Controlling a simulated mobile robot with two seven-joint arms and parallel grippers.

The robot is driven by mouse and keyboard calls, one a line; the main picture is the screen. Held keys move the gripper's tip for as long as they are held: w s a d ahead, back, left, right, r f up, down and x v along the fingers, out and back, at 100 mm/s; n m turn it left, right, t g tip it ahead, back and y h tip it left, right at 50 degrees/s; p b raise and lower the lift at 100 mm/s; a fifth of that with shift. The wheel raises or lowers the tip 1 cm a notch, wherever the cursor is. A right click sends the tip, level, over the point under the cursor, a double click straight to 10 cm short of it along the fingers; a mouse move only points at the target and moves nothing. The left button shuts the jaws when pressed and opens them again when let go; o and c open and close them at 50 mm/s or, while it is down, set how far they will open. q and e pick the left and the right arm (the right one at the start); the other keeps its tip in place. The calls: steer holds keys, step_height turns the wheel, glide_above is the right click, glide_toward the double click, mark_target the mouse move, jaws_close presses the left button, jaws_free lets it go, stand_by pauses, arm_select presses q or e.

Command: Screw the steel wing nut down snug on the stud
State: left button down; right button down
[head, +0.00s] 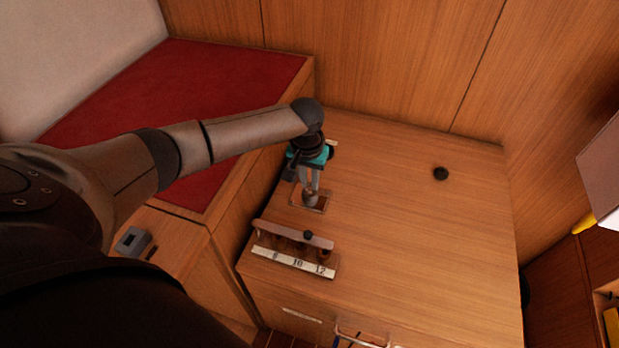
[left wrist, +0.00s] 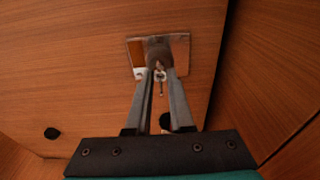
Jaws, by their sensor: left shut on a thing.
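My left gripper (head: 311,196) comes down from above onto a small base plate (head: 322,207) on the wooden top. Its two fingers are shut on a small grey metal part, which I take to be the steel wing nut (head: 310,200). In the left wrist view, the fingertips (left wrist: 158,72) close together at the lower part of the plate (left wrist: 182,45). A small thin metal piece shows between the fingers there. The stud is mostly hidden by the fingers, and I cannot tell how far down the nut sits. My right gripper is not in view.
A wooden rack (head: 293,234) with a white label strip (head: 292,262) marked 8, 10, 12 stands nearer the front. A red-topped surface (head: 190,85) is at left. The right of the top is clear.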

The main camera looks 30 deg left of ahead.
arm_select(q)
steer(key=shift+f, duration=0.4)
